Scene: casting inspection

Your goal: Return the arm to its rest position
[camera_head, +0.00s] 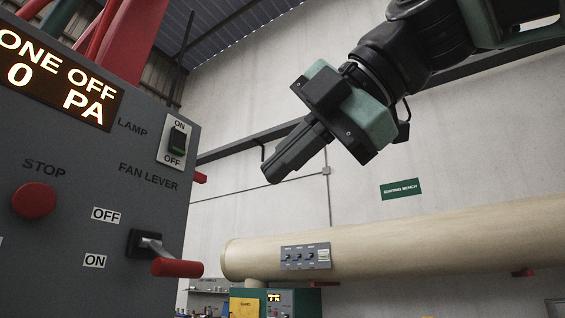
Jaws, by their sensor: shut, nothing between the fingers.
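My gripper (272,177) is in the upper middle of the head view, with my black and green arm reaching in from the upper right. Its fingers are shut with nothing between them and point down to the left. It hangs in free air, apart from the grey control panel (70,150) on the left and above the beige pipe (420,243).
The panel carries a lit display (60,75), a lamp switch (177,141), a red stop button (34,200) and a fan lever (176,267) with a red handle. A small switch box (305,257) sits on the pipe. A green sign (400,189) hangs on the wall.

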